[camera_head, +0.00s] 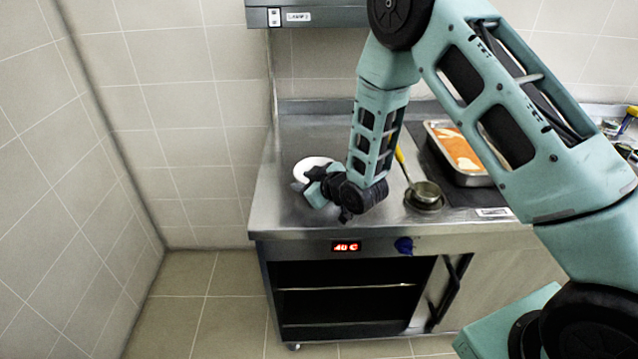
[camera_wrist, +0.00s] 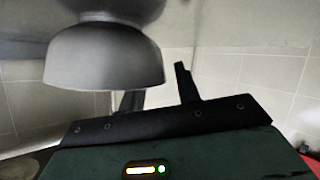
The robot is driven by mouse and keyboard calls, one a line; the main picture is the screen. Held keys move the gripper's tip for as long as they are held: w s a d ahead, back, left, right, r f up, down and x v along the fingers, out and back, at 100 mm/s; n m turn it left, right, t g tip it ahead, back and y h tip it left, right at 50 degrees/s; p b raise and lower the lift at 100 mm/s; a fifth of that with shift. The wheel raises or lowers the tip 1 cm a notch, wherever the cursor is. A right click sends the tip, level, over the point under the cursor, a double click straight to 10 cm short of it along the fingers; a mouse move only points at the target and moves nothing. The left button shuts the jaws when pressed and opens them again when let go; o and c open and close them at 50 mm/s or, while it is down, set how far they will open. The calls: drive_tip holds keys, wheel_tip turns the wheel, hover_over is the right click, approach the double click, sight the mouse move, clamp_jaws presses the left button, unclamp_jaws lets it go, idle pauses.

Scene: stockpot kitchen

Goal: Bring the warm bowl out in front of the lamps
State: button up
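The pale bowl (camera_head: 312,168) stands upright on the steel counter under the lamp housing (camera_head: 308,14). In the wrist view, which looks upside down, the bowl (camera_wrist: 105,58) is large and grey, with its reflection above it. My gripper (camera_head: 306,187) is low over the counter, at the bowl's near side. Its fingers (camera_wrist: 158,85) are spread with a clear gap between them. One finger is partly hidden behind the bowl's wall; the other stands free beside it. I cannot tell whether the hidden finger is inside the bowl or touching it.
Right of my arm are a small pot (camera_head: 424,190) with a ladle and a metal tray of orange food (camera_head: 455,152). The cabinet front has a lit red display (camera_head: 346,247) and a blue knob (camera_head: 403,245). A tiled wall stands left; the floor (camera_head: 190,300) there is clear.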

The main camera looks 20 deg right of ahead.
drive_tip(key=b+v, duration=0.2)
drive_tip(key=v, duration=0.9)
drive_tip(key=s+a+r+g+h, duration=0.1)
drive_tip(key=s+a+r+g, duration=0.3)
drive_tip(key=s+a+g, duration=0.45)
drive_tip(key=s+r+g+h, duration=0.1)
drive_tip(key=s+r+g, duration=0.1)
drive_tip(key=s, duration=0.8)
drive_tip(key=s+r+g+h, duration=0.2)
drive_tip(key=s+r, duration=0.1)
drive_tip(key=s, duration=0.8)
drive_tip(key=shift+s+a, duration=0.2)
drive_tip(key=shift+a, duration=0.15)
